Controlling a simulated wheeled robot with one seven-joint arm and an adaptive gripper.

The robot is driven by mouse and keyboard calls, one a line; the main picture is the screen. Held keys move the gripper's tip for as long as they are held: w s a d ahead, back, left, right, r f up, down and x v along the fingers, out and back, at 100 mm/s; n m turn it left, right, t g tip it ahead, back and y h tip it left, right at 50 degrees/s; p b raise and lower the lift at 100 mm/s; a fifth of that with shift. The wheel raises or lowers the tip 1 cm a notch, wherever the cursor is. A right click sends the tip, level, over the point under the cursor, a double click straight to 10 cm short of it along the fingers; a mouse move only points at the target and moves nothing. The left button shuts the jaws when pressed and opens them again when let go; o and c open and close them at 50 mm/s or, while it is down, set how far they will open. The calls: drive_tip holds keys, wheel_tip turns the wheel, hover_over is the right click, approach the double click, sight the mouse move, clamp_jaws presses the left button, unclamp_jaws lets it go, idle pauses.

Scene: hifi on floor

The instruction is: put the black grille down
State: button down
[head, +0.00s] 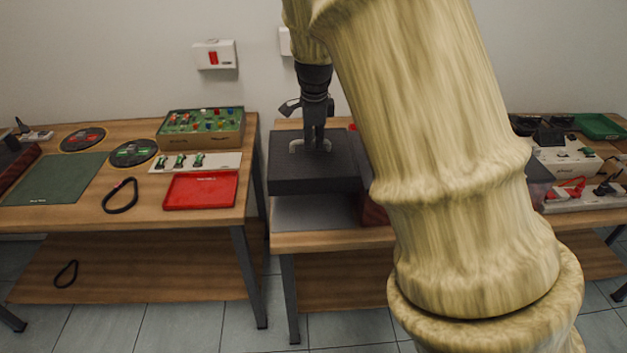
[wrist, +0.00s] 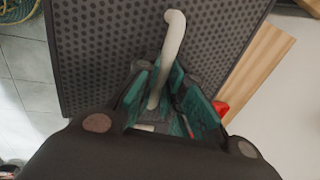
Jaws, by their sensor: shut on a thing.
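The black grille (head: 320,180) is a dark, flat, perforated piece with a pale bent handle (head: 297,146) on top. It is over the middle table, above a grey surface (head: 310,212). I cannot tell whether it touches what is under it. My gripper (head: 314,144) points down at the grille's handle. In the wrist view the gripper (wrist: 170,105) has green-lined fingers shut around the pale handle (wrist: 172,45), and the perforated grille (wrist: 110,45) fills much of the picture. The fingers hide part of the handle.
A red box (head: 372,208) stands right of the grille, partly hidden by my arm. The left table holds a red tray (head: 200,191), a black loop (head: 120,196), a green mat (head: 55,180) and a game box (head: 203,125). The right table carries a green tray (head: 600,126) and other items.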

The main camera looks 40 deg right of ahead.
wheel_tip(320, 180, down, 13)
drive_tip(key=shift+r, duration=0.15)
idle(0.4)
drive_tip(key=c, duration=1.5)
unclamp_jaws()
drive_tip(key=r, duration=0.4)
drive_tip(key=s+r, duration=0.1)
drive_tip(key=r, duration=0.3)
drive_tip(key=s+a+r, duration=0.1)
drive_tip(key=r, duration=0.3)
drive_tip(key=shift+a, duration=0.1)
drive_tip(key=shift+f, duration=0.1)
